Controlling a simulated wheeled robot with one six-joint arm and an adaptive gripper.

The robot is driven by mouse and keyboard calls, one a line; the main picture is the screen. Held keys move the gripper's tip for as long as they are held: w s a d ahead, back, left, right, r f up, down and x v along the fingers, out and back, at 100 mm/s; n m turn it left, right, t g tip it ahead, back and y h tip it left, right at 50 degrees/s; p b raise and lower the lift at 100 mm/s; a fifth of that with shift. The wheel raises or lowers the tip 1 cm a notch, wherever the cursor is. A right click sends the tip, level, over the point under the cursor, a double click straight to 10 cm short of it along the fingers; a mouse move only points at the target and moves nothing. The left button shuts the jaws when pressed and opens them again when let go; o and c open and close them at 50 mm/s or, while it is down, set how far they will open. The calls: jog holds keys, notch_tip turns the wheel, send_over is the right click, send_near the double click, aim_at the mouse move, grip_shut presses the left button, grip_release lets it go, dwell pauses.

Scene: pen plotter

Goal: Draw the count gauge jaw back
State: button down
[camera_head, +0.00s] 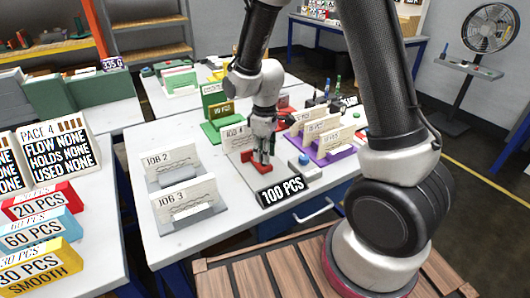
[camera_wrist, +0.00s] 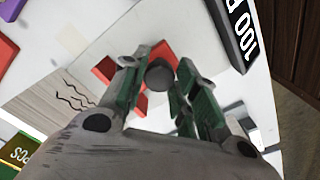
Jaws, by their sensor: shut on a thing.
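The count gauge has a pale flat base with a black display (camera_head: 283,190) reading 100 PCS at its front. The display also shows in the wrist view (camera_wrist: 243,38). The red jaw (camera_head: 255,169) lies on the gauge base; its red body also shows in the wrist view (camera_wrist: 162,52). A dark round knob (camera_wrist: 159,74) stands on the jaw. My gripper (camera_head: 262,158) points down over the jaw, its green-padded fingers (camera_wrist: 158,85) shut on the knob. The fingers hide part of the jaw.
Cards marked JOB 2 (camera_head: 170,160) and JOB 3 (camera_head: 184,198) stand to the left. A purple rack of cards (camera_head: 322,150) and a blue button (camera_head: 304,160) are at the right.

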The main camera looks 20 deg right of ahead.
jog(key=c, duration=1.1)
grip_release()
jog(key=shift+s, duration=0.3)
jog(key=shift+w+r, duration=0.1)
jog(key=shift+r, duration=0.2)
notch_tip(320, 180, up, 11)
jog(key=shift+r, duration=0.2)
jog(key=s+d+r+m+t, duration=0.2)
jog(key=s+d+r+m, duration=0.3)
jog(key=s, duration=0.5)
jog(key=s+d+r+m+t, duration=0.2)
jog(key=s+d+r+m, duration=0.3)
jog(key=s+d+r, duration=0.3)
jog(key=shift+s+d+r, duration=0.15)
jog(key=shift+s+d, duration=0.65)
jog(key=shift+s, duration=0.25)
